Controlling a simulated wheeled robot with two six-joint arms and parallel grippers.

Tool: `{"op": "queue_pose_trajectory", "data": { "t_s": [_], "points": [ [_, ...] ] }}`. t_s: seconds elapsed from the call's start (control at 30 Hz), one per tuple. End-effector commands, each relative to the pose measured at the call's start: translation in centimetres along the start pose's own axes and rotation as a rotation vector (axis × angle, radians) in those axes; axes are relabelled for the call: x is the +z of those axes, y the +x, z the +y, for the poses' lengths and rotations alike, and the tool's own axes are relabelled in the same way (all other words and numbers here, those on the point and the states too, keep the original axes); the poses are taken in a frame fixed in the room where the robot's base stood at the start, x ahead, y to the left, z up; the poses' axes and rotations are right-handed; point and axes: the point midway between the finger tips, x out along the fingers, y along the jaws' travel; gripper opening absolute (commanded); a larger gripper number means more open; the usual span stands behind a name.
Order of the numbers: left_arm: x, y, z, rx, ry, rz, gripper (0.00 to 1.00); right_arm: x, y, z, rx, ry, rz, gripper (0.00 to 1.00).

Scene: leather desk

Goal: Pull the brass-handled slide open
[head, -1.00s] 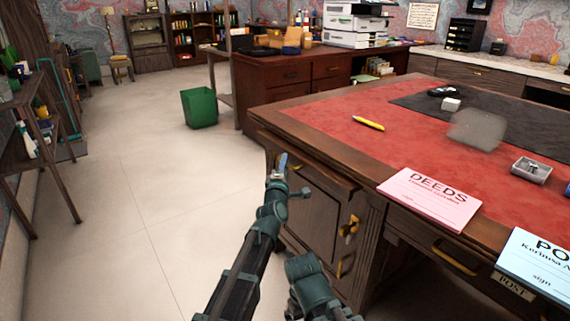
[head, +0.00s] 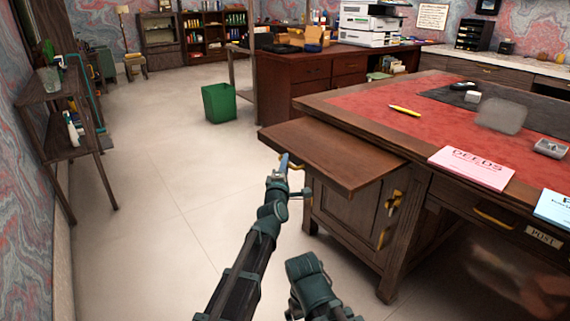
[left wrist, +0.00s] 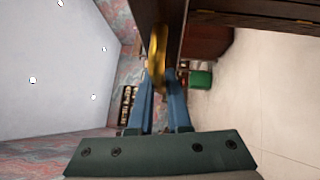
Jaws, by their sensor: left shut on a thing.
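The slide (head: 335,155) is a dark wooden board standing well out from the desk's left side, above a cabinet door. Its brass handle (head: 296,163) is on the front edge, partly hidden by my left gripper (head: 284,166). In the left wrist view the brass handle (left wrist: 158,50) sits between the blue fingers of my left gripper (left wrist: 160,78), which is shut on it. The slide's dark wood (left wrist: 171,12) shows just behind it. My right gripper is not in view.
The red-topped desk (head: 370,103) holds a pink DEEDS card (head: 471,168), a yellow marker (head: 405,110) and a grey tray (head: 550,148). A green bin (head: 219,103) stands behind on the floor. A wooden shelf (head: 60,95) is at the left. The floor between is clear.

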Motion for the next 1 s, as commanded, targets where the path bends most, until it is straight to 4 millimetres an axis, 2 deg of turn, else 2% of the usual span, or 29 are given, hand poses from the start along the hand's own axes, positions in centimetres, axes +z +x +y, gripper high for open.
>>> {"op": "queue_pose_trajectory", "data": {
  "t_s": [0.23, 0.27, 0.4, 0.43, 0.77, 0.87, 1.0],
  "points": [
    [0.1, 0.0, 0.0, -0.001, 0.000, -0.002, 0.00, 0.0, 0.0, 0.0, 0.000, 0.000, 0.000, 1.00],
    [0.1, 0.0, 0.0, -0.001, 0.000, -0.002, 0.18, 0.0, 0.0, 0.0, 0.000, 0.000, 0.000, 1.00],
    [0.1, 0.0, 0.0, -0.001, 0.000, -0.001, 0.43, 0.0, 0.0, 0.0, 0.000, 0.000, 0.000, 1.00],
    [0.1, 0.0, 0.0, -0.001, 0.000, -0.001, 0.46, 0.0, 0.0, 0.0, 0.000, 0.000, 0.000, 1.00],
    [0.0, -0.4, 0.0, 0.000, 0.000, 0.000, 0.46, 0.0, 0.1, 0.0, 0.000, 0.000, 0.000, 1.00],
    [0.0, -1.7, 0.0, 0.000, 0.000, 0.000, 0.46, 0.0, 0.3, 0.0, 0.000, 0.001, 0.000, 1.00],
    [0.0, -4.7, -0.1, 0.000, -0.001, 0.000, 0.46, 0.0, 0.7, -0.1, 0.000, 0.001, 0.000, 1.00]
  ]
}}
